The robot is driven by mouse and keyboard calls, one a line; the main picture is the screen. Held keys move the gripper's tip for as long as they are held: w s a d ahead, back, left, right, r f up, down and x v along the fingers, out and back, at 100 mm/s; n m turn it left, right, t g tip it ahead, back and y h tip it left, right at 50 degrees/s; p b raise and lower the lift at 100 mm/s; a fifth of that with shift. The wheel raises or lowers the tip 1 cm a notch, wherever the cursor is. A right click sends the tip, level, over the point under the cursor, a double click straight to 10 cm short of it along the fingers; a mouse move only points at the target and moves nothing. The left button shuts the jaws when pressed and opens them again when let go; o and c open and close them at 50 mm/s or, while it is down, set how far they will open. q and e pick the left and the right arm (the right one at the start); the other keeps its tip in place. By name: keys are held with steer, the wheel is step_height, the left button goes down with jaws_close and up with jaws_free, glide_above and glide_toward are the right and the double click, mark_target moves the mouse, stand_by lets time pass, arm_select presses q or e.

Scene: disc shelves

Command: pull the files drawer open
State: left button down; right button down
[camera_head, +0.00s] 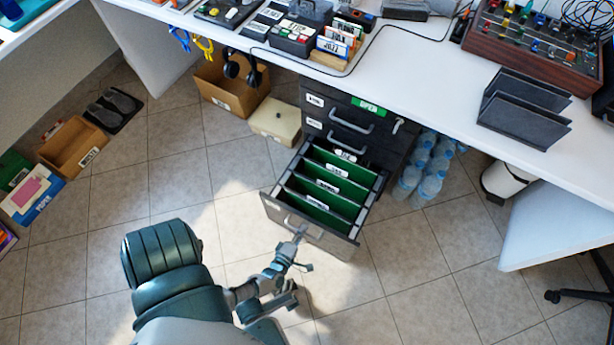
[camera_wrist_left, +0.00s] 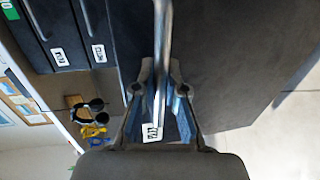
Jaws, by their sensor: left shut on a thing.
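The files drawer (camera_head: 335,240) is the lowest visible drawer of a dark cabinet under the desk. It stands pulled well out, with green hanging files (camera_head: 325,187) and white tabs showing inside. My left gripper (camera_head: 299,236) is at the middle of its grey front. In the left wrist view, my left gripper (camera_wrist_left: 160,88) is shut on the drawer's metal handle (camera_wrist_left: 163,40), which runs between the fingers. The drawer's label (camera_wrist_left: 152,132) shows behind them. My right gripper is out of view.
Two upper drawers (camera_head: 347,125) are closed, and a key sticks out beside them. Water bottles (camera_head: 432,165) stand right of the cabinet. A cream box (camera_head: 275,119) and a cardboard box (camera_head: 228,92) are on the left. The tiled floor before the drawer is clear.

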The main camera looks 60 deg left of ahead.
arm_select(q)
steer(key=shift+s+d+f, duration=0.1)
steer(key=shift+s+d, duration=0.3)
steer(key=shift+s, duration=0.35)
steer(key=shift+s+d+f, duration=0.1)
steer(key=shift+s+d, duration=0.3)
steer(key=shift+s, duration=0.3)
steer(key=c, duration=1.2)
jaws_free()
steer(key=shift+w, duration=0.1)
steer(key=shift+r, duration=0.15)
